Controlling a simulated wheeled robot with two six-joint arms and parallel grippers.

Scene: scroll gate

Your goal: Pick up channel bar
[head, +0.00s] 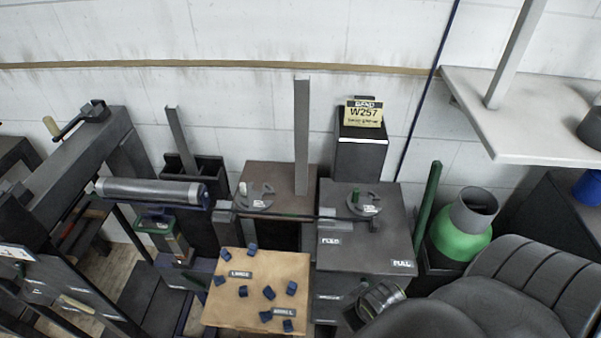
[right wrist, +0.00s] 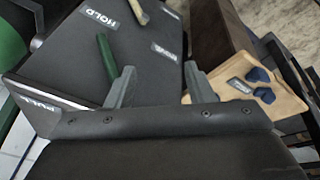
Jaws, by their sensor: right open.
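A tall grey bar with a channel-like profile (head: 302,135) stands upright behind the cabinets in the head view. A shorter grey bar (head: 180,140) leans in a black holder to its left. I cannot tell for certain which one is the channel bar. My right gripper (right wrist: 160,87) is open in the right wrist view, with two grey fingers apart and nothing visibly between them. A green bar (right wrist: 105,55) shows just beyond its left finger. My left gripper is not in view.
A dark cabinet (head: 365,255) stands right of centre. A tan board (head: 220,310) with several blue pieces lies in front; it also shows in the right wrist view (right wrist: 285,103). A green-and-grey cylinder (head: 462,235) and white shelf (head: 530,145) stand right. A roller (head: 150,191) is left.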

